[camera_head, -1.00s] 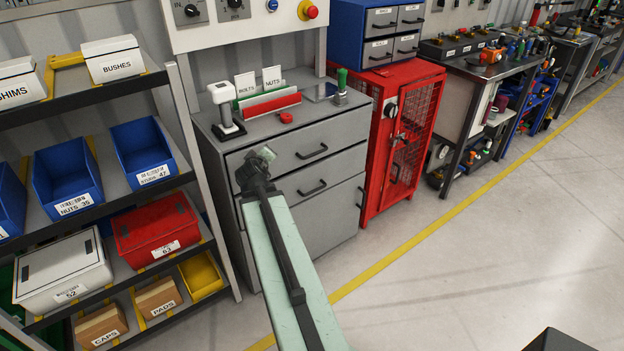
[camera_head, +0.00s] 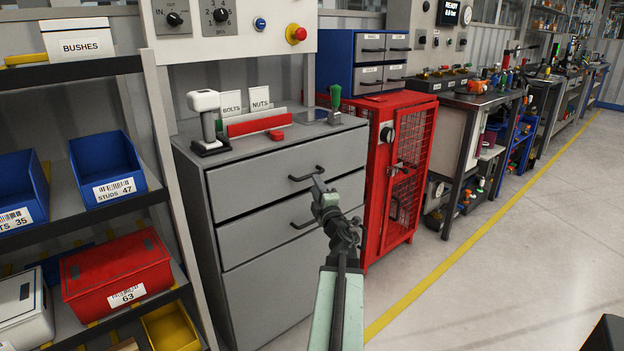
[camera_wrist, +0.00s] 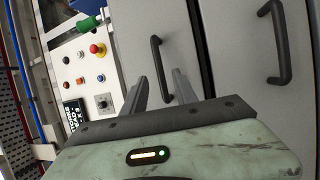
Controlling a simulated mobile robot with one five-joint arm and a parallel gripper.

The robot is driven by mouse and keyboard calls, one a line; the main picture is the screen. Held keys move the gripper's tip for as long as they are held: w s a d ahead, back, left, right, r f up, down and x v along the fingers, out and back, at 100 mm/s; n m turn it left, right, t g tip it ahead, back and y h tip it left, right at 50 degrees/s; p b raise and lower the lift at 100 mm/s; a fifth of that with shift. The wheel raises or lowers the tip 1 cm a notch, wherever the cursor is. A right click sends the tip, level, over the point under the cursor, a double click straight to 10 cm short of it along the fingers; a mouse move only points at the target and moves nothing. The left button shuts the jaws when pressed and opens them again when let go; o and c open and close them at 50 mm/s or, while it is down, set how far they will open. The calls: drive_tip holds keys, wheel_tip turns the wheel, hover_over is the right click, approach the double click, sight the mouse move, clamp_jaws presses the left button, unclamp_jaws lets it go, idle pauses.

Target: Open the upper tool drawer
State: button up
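The grey cabinet's upper drawer (camera_head: 240,182) looks closed, flush with the front. Its black bar handle (camera_head: 306,175) is just beyond my gripper (camera_head: 320,190) in the head view. In the wrist view the picture is turned sideways, and the same handle (camera_wrist: 157,68) lies ahead, in line with the gap between the two fingers of my gripper (camera_wrist: 159,88). The fingers are apart with nothing between them that I can make out; whether they touch the handle is unclear. The second drawer (camera_head: 250,235) below is also closed, with its own handle (camera_wrist: 275,42).
A white-topped device (camera_head: 207,120), a red tray (camera_head: 257,123) and a green-handled tool (camera_head: 335,100) stand on the cabinet top. A red mesh locker (camera_head: 405,170) adjoins on the right, a bin rack (camera_head: 110,185) on the left.

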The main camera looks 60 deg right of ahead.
drive_tip(key=p+x, duration=0.1)
drive_tip(key=x, duration=0.5)
drive_tip(key=shift+w+d+r, duration=0.1)
drive_tip(key=shift+w+d, duration=0.1)
drive_tip(key=shift+d, duration=0.1)
clamp_jaws()
idle(1.0)
